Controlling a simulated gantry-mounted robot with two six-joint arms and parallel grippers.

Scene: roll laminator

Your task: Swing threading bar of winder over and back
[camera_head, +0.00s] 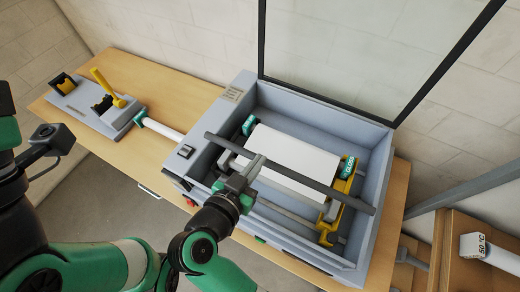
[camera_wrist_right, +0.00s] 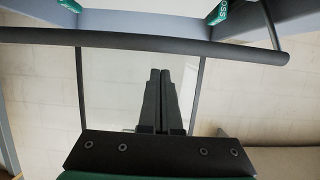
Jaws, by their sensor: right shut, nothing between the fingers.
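The threading bar (camera_head: 300,176) is a dark grey rod lying slantwise across the open winder (camera_head: 370,245). It passes above the white roll (camera_head: 284,158). In the right wrist view the bar (camera_wrist_right: 150,42) runs across the top, curved by the lens. My right gripper (camera_head: 255,167) is over the winder, near the left half of the bar, with its fingers shut. In the wrist view the shut fingertips (camera_wrist_right: 160,72) point at the bar with a visible gap in the picture; contact cannot be told. My left gripper is not in view.
A raised clear lid (camera_head: 345,45) with a dark frame stands behind the winder. A yellow bracket (camera_head: 338,205) sits at the roll's right end. A grey unit with a yellow lever (camera_head: 107,86) is on the wooden table (camera_head: 165,85) at left. A shelf (camera_head: 470,265) stands at right.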

